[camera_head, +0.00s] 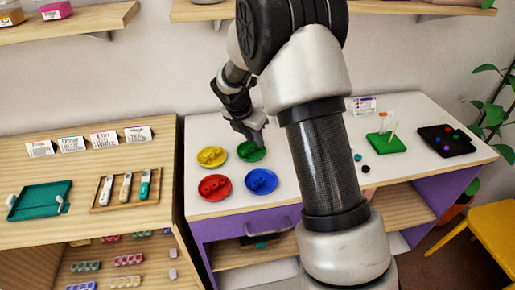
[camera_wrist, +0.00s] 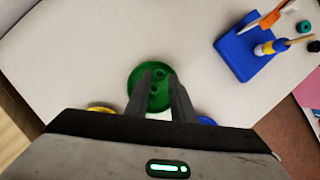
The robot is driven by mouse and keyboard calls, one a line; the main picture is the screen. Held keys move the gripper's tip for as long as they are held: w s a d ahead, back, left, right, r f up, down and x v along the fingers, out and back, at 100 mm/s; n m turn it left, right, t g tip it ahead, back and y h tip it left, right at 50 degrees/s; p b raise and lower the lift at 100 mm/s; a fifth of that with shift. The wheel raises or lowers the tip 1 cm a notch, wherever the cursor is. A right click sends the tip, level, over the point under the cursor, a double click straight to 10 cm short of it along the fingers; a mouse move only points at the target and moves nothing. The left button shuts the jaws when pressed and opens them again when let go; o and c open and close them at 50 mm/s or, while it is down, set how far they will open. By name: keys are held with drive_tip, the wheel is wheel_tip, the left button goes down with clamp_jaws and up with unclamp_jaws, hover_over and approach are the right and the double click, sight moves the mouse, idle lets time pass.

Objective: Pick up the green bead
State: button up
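My gripper (camera_head: 250,131) is over the green dish (camera_head: 251,155) on the white table. In the wrist view my gripper (camera_wrist: 162,80) has its two fingers apart, with the green dish (camera_wrist: 134,84) beneath them. Small green beads (camera_wrist: 158,73) lie in this dish, showing between and just beyond the fingertips. I see nothing held. The height of the fingertips above the beads is hard to tell, and the fingers hide part of the dish.
A yellow dish (camera_head: 212,157), red dish (camera_head: 215,188) and blue dish (camera_head: 261,182) stand close by. A blue peg board (camera_wrist: 240,55) shows in the wrist view. At right are a green peg board (camera_head: 386,145), a black tray (camera_head: 445,140) and loose dark beads (camera_head: 365,169).

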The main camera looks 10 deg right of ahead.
drive_tip(key=x, duration=0.2)
drive_tip(key=shift+f, duration=0.35)
drive_tip(key=shift+c, duration=0.2)
drive_tip(key=shift+f, duration=0.1)
clamp_jaws()
